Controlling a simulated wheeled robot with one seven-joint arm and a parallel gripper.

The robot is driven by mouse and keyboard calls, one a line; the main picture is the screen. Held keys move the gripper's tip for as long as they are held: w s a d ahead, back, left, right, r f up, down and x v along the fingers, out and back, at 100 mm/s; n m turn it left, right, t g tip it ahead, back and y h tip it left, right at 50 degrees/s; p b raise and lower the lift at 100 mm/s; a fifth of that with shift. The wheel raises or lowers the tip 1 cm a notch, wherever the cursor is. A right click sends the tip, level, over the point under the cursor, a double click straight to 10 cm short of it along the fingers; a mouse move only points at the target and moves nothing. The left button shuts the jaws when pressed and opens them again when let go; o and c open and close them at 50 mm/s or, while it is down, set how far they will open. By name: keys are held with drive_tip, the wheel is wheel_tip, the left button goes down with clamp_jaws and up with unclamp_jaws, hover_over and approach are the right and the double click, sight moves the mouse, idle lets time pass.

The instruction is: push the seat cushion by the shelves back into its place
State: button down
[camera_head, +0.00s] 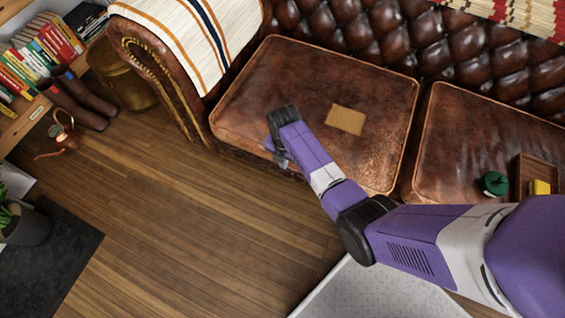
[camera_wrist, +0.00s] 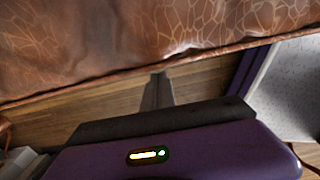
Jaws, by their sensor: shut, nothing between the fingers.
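The brown leather seat cushion by the shelves (camera_head: 285,80) lies on the left part of the tufted sofa, with a tan square patch (camera_head: 346,119) on top. A narrow dark gap separates it from the right cushion (camera_head: 475,140). My gripper (camera_head: 280,160) is at the left cushion's front edge, pointing down, partly hidden by my arm in the head view. In the wrist view the cushion (camera_wrist: 130,45) fills the top, and my gripper (camera_wrist: 158,76) is shut and empty, its tips close to the cushion's lower seam. I cannot tell whether they touch.
The right cushion bears a wooden tray (camera_head: 537,172) and a green object (camera_head: 494,183). A striped throw (camera_head: 190,35) covers the left armrest. Boots (camera_head: 85,100), a copper watering can (camera_head: 62,138) and bookshelves (camera_head: 35,60) stand left. The wooden floor (camera_head: 190,215) in front is clear.

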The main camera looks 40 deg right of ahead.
drive_tip(key=shift+w+d, duration=0.3)
drive_tip(key=shift+d, duration=0.45)
drive_tip(key=shift+w+d, duration=0.35)
drive_tip(key=shift+d, duration=0.45)
drive_tip(key=shift+w+d, duration=0.3)
drive_tip(key=shift+d, duration=0.45)
drive_tip(key=s+a+p, duration=0.2)
drive_tip(key=a, duration=0.2)
wheel_tip(320, 180, up, 10)
drive_tip(key=p, duration=0.2)
drive_tip(key=shift+w, duration=0.15)
